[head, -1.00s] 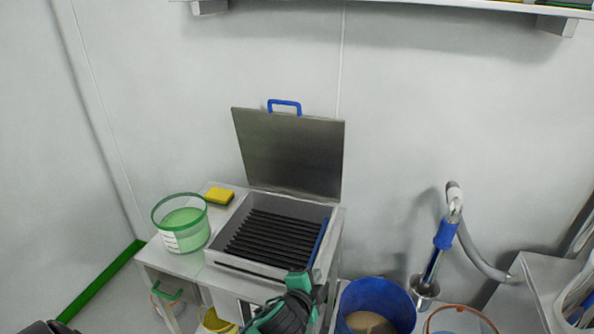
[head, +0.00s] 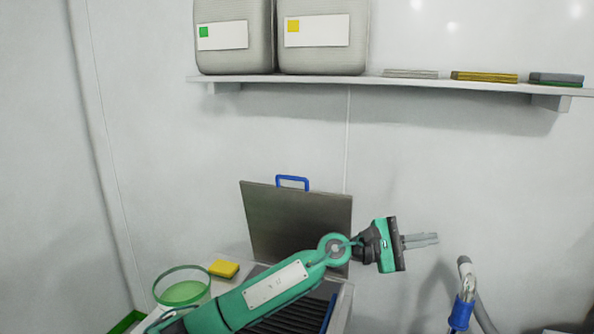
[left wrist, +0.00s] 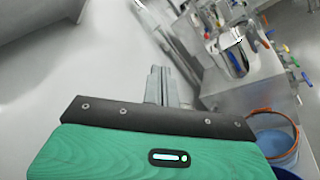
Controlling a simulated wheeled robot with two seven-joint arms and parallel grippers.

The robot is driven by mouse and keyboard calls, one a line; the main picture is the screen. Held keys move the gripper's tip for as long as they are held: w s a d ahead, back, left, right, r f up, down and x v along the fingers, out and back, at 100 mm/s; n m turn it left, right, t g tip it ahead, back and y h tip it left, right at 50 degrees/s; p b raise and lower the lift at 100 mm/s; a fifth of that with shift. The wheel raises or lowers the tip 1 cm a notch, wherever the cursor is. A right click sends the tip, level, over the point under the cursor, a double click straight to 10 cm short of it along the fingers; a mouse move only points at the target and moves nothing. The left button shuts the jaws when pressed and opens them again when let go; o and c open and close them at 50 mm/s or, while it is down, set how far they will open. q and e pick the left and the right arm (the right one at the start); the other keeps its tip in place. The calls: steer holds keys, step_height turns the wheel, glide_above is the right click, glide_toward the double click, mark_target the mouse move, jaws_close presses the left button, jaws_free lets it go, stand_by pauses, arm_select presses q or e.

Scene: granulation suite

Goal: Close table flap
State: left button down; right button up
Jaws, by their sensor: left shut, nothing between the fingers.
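The table flap (head: 290,221) is a grey metal panel standing upright against the wall in the head view. A blue handle (head: 292,181) sits on its top edge. My left arm crosses in front of the flap's lower right part. My left gripper (head: 436,239) is shut and empty, to the right of the flap, pointing right, apart from the handle. Its closed fingers also show in the left wrist view (left wrist: 161,85). Below the flap is an open well with dark ribs (head: 300,312), partly hidden by my arm. My right gripper is not in view.
A green-rimmed tub (head: 182,290) and a yellow sponge (head: 223,268) stand left of the well. A shelf (head: 370,83) with two large containers and flat packs is above. A blue-gripped metal tool (head: 462,312) with a hose is at lower right. The wall between is bare.

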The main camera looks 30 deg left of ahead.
arm_select(q)
steer(key=w+a+r+m+g+y, duration=0.1)
steer(key=w+a+r+m+y, duration=0.1)
steer(key=w+a+m+y, duration=0.4)
steer(key=w+a+r+m+g+y, duration=0.1)
steer(key=w+a+r+m+y, duration=0.2)
steer(key=a, duration=0.5)
steer(key=s+a+r+m+y, duration=0.2)
steer(key=a+r+y, duration=0.3)
steer(key=a, duration=0.6)
steer(key=s+a+r+m+y, duration=0.1)
steer(key=a+r+y, duration=0.35)
steer(key=a, duration=0.75)
steer(key=shift+h, duration=0.25)
steer(key=w+f+p, duration=0.1)
steer(key=f, duration=0.1)
steer(key=w+f+p, duration=0.1)
steer(key=f, duration=0.2)
steer(key=w+f+p, duration=0.2)
steer(key=shift+a+f, duration=0.3)
steer(key=shift+a, duration=0.1)
steer(key=shift+s+d+f, duration=0.2)
steer(key=shift+s+f, duration=0.05)
steer(key=shift+s, duration=0.35)
steer(key=shift+f, duration=0.1)
steer(key=shift+s, duration=0.1)
